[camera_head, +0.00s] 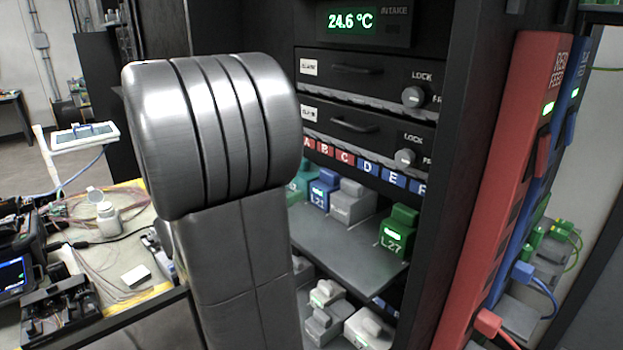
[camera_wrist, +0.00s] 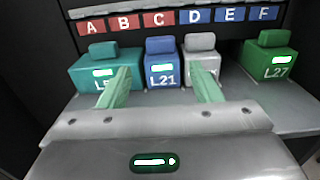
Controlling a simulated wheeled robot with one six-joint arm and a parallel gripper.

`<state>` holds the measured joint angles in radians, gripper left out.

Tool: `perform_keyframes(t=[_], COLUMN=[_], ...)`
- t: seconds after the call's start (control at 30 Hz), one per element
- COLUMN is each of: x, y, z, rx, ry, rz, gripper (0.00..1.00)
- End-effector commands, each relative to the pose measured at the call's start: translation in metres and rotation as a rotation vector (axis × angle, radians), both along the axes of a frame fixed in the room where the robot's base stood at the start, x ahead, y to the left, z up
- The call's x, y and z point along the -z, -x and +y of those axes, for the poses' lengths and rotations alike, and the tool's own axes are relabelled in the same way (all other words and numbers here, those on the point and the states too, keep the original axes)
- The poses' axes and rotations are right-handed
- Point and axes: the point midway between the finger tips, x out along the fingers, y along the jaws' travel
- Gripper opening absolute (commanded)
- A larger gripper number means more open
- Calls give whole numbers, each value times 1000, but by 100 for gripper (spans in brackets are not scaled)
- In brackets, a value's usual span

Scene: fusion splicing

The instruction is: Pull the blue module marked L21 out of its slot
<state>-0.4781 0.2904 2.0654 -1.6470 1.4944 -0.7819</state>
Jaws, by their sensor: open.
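The blue module marked L21 (camera_wrist: 162,68) sits on the rack shelf in the wrist view, between a teal module and a grey module. It also shows in the head view (camera_head: 320,192), right of my arm. My gripper (camera_wrist: 162,88) is open in the wrist view, with one green finger on each side of the L21 module's front. The left finger overlaps the teal module in the picture and the right finger overlaps the grey module. No contact with L21 is visible. In the head view my gripper is hidden behind my arm.
The teal module (camera_wrist: 103,68) and grey module (camera_wrist: 201,62) stand close beside L21. The green L27 module (camera_wrist: 270,60) stands further right, with bare shelf (camera_head: 345,245) in front. Lettered labels A to F run above. A red vertical strip (camera_head: 510,170) stands right of the rack.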

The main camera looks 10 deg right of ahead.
Motion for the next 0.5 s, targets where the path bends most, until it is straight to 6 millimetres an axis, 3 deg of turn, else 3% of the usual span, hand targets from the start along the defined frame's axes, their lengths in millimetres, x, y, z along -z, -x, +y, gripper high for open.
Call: perform_keyframes(t=[0.5], x=[-1], y=[-40], z=[-62], rx=[5], ry=[1], rz=[2], gripper=[58])
